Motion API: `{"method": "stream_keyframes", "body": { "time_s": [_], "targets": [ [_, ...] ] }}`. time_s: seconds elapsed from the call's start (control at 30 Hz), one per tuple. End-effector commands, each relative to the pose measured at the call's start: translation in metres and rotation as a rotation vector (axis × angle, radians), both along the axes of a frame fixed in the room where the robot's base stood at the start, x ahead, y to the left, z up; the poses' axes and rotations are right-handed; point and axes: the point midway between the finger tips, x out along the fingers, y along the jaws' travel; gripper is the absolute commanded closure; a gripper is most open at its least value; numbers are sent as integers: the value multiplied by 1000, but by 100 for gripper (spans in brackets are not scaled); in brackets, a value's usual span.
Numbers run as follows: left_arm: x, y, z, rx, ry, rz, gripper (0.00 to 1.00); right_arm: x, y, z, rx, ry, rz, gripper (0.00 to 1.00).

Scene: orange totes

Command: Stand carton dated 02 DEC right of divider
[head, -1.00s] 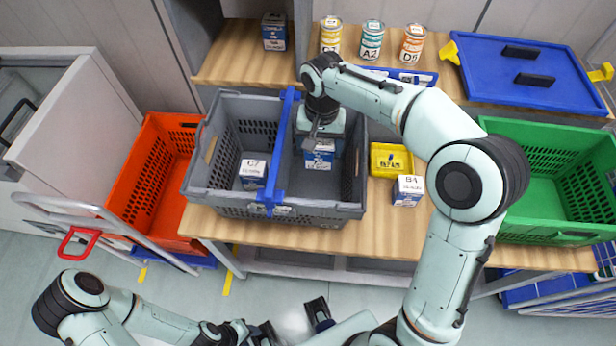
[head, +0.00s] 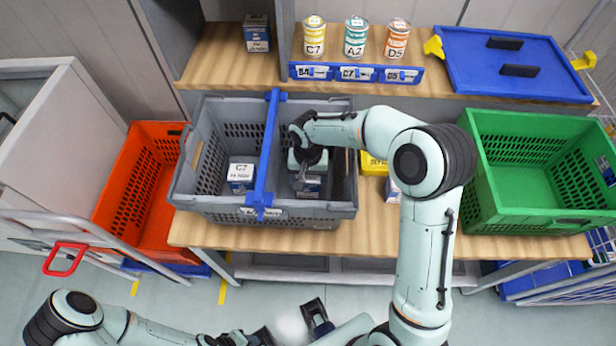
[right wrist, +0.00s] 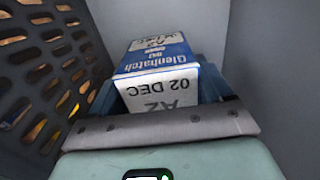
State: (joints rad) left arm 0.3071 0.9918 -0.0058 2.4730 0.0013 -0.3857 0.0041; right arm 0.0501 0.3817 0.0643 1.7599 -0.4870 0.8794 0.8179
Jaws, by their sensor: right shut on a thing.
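The carton dated 02 DEC (right wrist: 165,75), white and blue with A2 on its label, is between the fingers of my right gripper (head: 308,178). In the head view the carton (head: 311,188) is mostly hidden below the gripper, inside the grey crate (head: 335,208), right of the blue divider (head: 266,150). The right wrist view shows it between crate walls; whether it touches the floor I cannot tell. My right gripper is shut on it. My left gripper (head: 290,324) is open and empty, low in front of the table.
A C7 carton (head: 241,177) stands left of the divider. An orange tote (head: 135,190) is left, a green tote (head: 535,165) right. A yellow bin (head: 373,163) and another carton (head: 392,190) sit beside my right arm. Cans (head: 355,38) and a blue lid (head: 515,65) are behind.

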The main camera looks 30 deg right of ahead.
Motion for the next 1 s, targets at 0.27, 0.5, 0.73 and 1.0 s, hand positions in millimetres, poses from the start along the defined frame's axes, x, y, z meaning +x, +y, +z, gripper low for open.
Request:
{"method": "stream_keyframes", "body": {
  "time_s": [0.27,0.5,0.73,1.0],
  "targets": [
    [-1,0,-3,0,1,0,57,0,0,-3,0,-1,0,62],
    [-1,0,-2,0,1,0,57,0,0,-2,-1,-1,0,0],
    [1,0,2,0,-1,0,57,1,0,11,-1,-4,0,0],
    [3,0,7,0,-3,0,57,1,0,69,-1,-7,0,0]
  ]
}}
